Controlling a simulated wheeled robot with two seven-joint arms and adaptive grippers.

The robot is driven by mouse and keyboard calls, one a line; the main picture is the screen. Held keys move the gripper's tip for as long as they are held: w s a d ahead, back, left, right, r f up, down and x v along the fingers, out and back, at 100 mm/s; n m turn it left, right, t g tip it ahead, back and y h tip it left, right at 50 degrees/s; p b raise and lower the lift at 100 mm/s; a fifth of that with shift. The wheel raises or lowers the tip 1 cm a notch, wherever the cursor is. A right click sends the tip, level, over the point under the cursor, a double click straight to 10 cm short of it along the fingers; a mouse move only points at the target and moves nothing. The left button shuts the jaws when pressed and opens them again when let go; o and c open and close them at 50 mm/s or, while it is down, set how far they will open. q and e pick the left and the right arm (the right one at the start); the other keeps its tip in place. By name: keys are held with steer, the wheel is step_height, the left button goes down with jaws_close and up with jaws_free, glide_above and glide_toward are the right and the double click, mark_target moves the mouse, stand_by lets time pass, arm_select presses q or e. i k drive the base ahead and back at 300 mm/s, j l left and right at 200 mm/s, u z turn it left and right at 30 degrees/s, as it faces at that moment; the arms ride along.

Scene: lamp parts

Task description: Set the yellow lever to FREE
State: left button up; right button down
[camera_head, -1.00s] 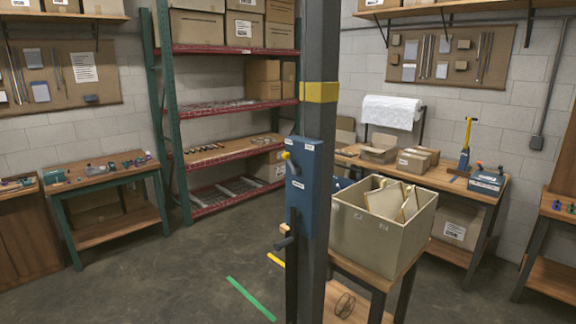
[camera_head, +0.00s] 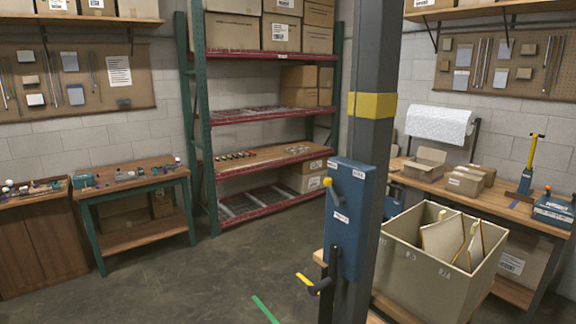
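A blue box (camera_head: 351,219) is mounted on a dark grey post (camera_head: 376,65). A lever with a yellow knob (camera_head: 327,182) sticks out at the upper left of the box, close to the upper white label (camera_head: 358,174). A second white label (camera_head: 341,217) sits lower on the box. The lettering on both is too small to read, so I cannot tell which setting the lever is at. Neither of my grippers is in view.
A grey crate (camera_head: 413,265) with boards in it stands on a wooden stand right of the post. Red-shelved racking (camera_head: 262,167) and a green-legged bench (camera_head: 134,181) stand behind. A yellow-handled tool (camera_head: 531,165) is on the right bench. Open floor (camera_head: 190,282) lies left of the post.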

mark_target(328, 182)
steer(key=i+u, duration=0.2)
steer(key=i, duration=0.2)
steer(key=i+l+u, duration=0.2)
steer(key=i, duration=0.2)
